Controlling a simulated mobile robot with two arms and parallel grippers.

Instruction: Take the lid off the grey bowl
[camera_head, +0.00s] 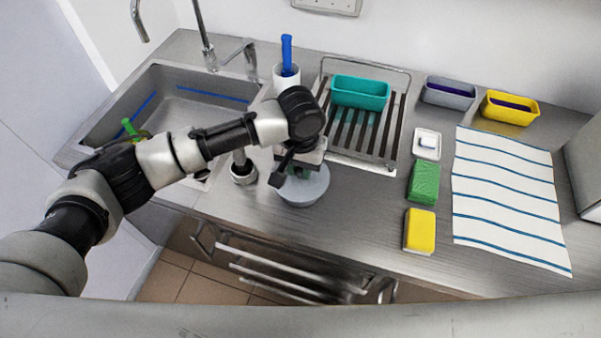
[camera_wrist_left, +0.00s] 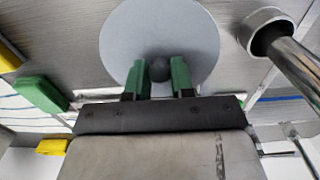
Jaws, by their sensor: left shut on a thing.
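The grey bowl (camera_head: 305,196) stands on the steel counter in front of the dish rack, partly hidden by my left arm and gripper. Its round grey lid (camera_wrist_left: 122,42) fills the middle of the left wrist view, with a dark ball knob (camera_wrist_left: 159,69) at its centre. My left gripper (camera_head: 297,172) is over the lid, and its green fingers (camera_wrist_left: 159,80) are shut on the knob. I cannot tell whether the lid rests on the bowl or is slightly raised. My right gripper is not in view.
A sink (camera_head: 170,85) with a faucet is at the left. A drying rack (camera_head: 398,105) holding a teal container (camera_head: 360,92) stands behind the bowl. A green sponge (camera_head: 423,181), a yellow sponge (camera_head: 420,230) and a striped towel (camera_head: 508,190) lie at the right. The front counter between bowl and sponges is clear.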

